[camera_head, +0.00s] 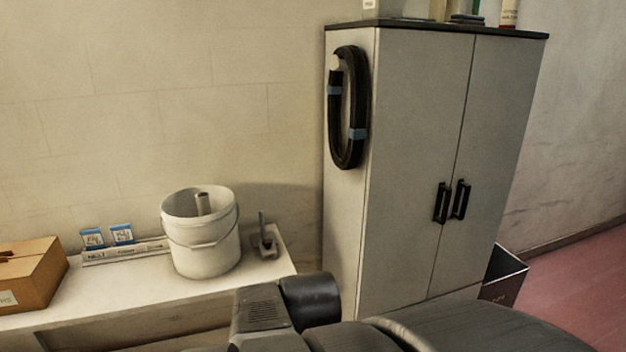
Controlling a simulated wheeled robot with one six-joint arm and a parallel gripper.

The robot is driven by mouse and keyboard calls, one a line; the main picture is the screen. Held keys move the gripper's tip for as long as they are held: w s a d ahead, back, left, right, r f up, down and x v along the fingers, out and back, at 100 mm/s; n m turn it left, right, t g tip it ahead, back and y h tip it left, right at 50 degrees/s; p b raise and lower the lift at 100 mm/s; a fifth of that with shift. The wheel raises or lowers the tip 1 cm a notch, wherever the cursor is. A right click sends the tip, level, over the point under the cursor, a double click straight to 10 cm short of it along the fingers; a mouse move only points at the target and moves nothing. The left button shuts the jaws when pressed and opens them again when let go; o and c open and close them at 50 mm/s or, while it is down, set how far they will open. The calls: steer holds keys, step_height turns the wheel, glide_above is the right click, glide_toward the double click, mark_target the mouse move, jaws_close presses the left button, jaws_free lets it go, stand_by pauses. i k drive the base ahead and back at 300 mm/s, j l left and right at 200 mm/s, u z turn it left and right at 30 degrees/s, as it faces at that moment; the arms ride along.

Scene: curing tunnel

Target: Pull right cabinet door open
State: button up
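A tall light-grey cabinet with a dark top stands right of centre. Its right door (492,140) and left door (415,150) are both shut, with a thin seam between them. The right door has a black vertical bar handle (461,199) close to the seam. A matching handle (441,203) is on the left door. Dark grey links of my arm cross the bottom of the view, below and in front of the cabinet. My gripper is not in view. The bottom of the cabinet is hidden behind my arm.
A coiled black hose (349,108) hangs on the cabinet's left side. Bottles (509,13) stand on its top. A dark open bin (504,277) is by its right side. A white bucket (201,235) and a cardboard box (32,275) stand on the left bench.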

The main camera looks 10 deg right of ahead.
mark_target(505, 72)
steer(key=z, duration=1.45)
steer(key=i+l, duration=0.5)
steer(key=i+l+u, duration=0.1)
steer(key=i+l, duration=0.35)
steer(key=l, duration=0.15)
